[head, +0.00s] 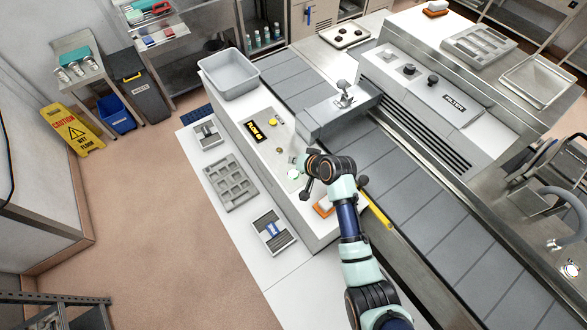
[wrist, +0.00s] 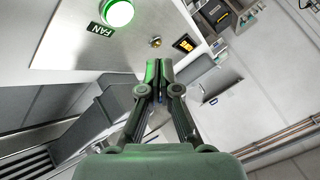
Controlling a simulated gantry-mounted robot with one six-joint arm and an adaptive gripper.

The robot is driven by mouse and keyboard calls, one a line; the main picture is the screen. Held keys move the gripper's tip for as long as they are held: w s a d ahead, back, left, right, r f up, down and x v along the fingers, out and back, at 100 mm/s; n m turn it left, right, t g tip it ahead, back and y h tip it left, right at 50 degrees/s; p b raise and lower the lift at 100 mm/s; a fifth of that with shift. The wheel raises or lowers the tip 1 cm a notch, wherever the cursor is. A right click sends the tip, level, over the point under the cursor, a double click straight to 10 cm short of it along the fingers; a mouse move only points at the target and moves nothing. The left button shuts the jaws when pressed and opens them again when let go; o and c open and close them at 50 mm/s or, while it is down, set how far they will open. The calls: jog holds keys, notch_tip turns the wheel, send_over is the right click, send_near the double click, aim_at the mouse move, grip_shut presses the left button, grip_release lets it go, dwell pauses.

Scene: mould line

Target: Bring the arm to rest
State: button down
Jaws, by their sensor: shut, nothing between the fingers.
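My arm reaches up from the bottom of the head view and folds over the near end of the white machine housing (head: 315,235). In the head view the gripper end is small and partly hidden by the wrist. In the wrist view my gripper (wrist: 158,72) points away with its fingertips together and nothing between them. A lit green button (wrist: 118,12) labelled FAN shows beyond it, up and to the left. The fingers appear apart from the panel (wrist: 80,40).
A grey bin (head: 228,75) stands on the housing's far end. An orange-and-white block (head: 325,206) lies beside my arm. The conveyor (head: 400,195) runs to the right. A moulded tray (head: 231,183) lies on the white table at left. A yellow wet-floor sign (head: 73,130) stands on the floor.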

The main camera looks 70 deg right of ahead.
jog(key=shift+r, duration=0.1)
dwell(0.5)
jog(key=w+a+r+n+t+y, duration=0.1)
jog(key=w+a+r+n, duration=0.35)
jog(key=a, duration=0.65)
jog(key=w+a+r+n+t+y, duration=0.1)
jog(key=w+a+r+n, duration=0.2)
jog(key=a+r, duration=0.5)
jog(key=w+a+r+n+t, duration=0.1)
jog(key=w+a+r+n, duration=0.25)
jog(key=a, duration=0.95)
jog(key=s+a+r+n+y, duration=0.1)
jog(key=s+a+r, duration=0.1)
jog(key=a, duration=0.4)
jog(key=s+a+r+n+t+y, duration=0.1)
jog(key=s+a+r+n, duration=0.1)
jog(key=a+r, duration=0.3)
jog(key=shift+s+a+r+t, duration=0.3)
jog(key=shift+s+a, duration=0.15)
jog(key=shift+s, duration=0.2)
